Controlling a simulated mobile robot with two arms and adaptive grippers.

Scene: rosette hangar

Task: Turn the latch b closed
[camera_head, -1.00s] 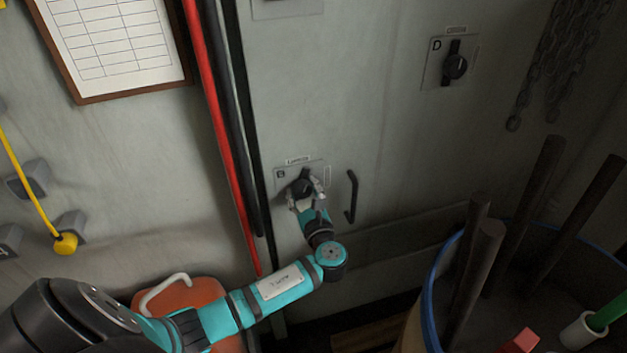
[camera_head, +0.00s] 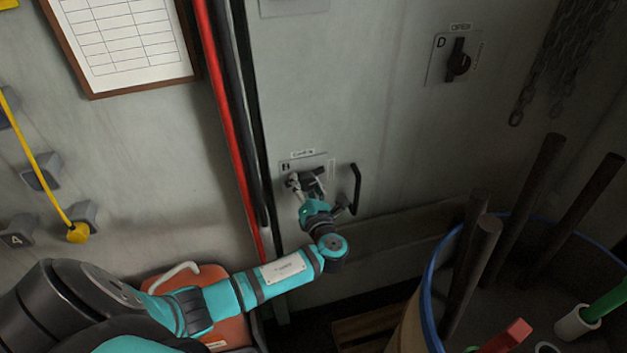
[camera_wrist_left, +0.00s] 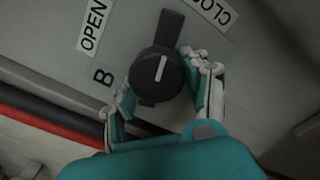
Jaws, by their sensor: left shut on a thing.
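Latch B (camera_head: 318,173) is a black round knob with a bar handle on a plate on the grey wall panel. In the left wrist view, the latch (camera_wrist_left: 158,70) has a white line on its knob, and its bar points between the OPEN label (camera_wrist_left: 92,25) and the CLOSED label (camera_wrist_left: 212,10). My left gripper (camera_head: 314,194) is at the latch, seen also in the left wrist view (camera_wrist_left: 156,75), with one finger on each side of the knob, shut on it. The fingers partly hide the latch in the head view. My right gripper is not in view.
A black bar handle (camera_head: 355,188) stands just right of the latch, close to my gripper. Latch D (camera_head: 459,62) is higher on the right. Red and black hoses (camera_head: 232,130) run down at left. A blue-rimmed barrel (camera_head: 428,300) with dark rods stands at lower right.

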